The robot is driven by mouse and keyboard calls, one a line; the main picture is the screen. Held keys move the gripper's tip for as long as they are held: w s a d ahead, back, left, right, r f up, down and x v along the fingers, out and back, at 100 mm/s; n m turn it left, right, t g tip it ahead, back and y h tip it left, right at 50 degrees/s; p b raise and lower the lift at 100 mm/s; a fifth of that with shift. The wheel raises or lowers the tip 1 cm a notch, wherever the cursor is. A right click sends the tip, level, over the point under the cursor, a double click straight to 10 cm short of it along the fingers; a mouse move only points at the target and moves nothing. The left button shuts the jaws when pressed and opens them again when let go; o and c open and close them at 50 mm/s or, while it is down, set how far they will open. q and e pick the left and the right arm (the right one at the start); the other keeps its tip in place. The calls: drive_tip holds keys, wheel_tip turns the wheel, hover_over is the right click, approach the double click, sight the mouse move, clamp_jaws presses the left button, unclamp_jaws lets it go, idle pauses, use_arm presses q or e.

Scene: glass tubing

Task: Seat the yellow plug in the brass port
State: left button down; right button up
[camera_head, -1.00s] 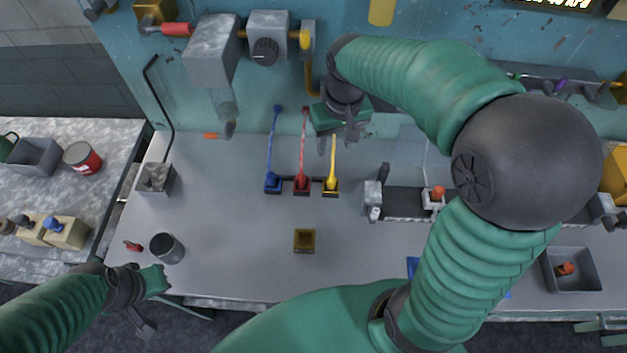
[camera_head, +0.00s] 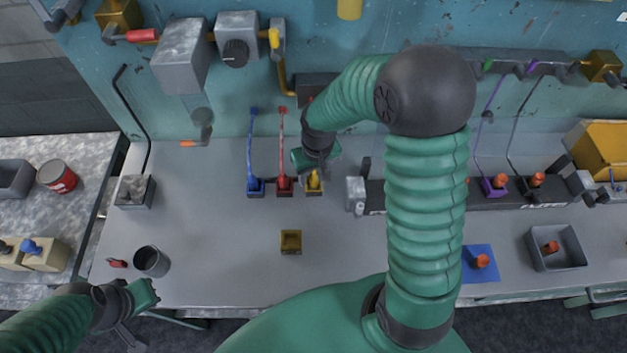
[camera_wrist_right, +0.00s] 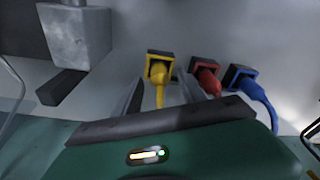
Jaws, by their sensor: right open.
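The red plug (camera_head: 285,185) and blue plug (camera_head: 255,186) stand close left of the yellow one, with cables rising to the wall. A grey block (camera_head: 356,194) stands to the right. A dark cup (camera_head: 151,260) is at front left. The table around the brass port is clear.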

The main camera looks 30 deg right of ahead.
drive_tip(key=shift+s+r, duration=0.1)
clamp_jaws()
drive_tip(key=shift+r, duration=0.1)
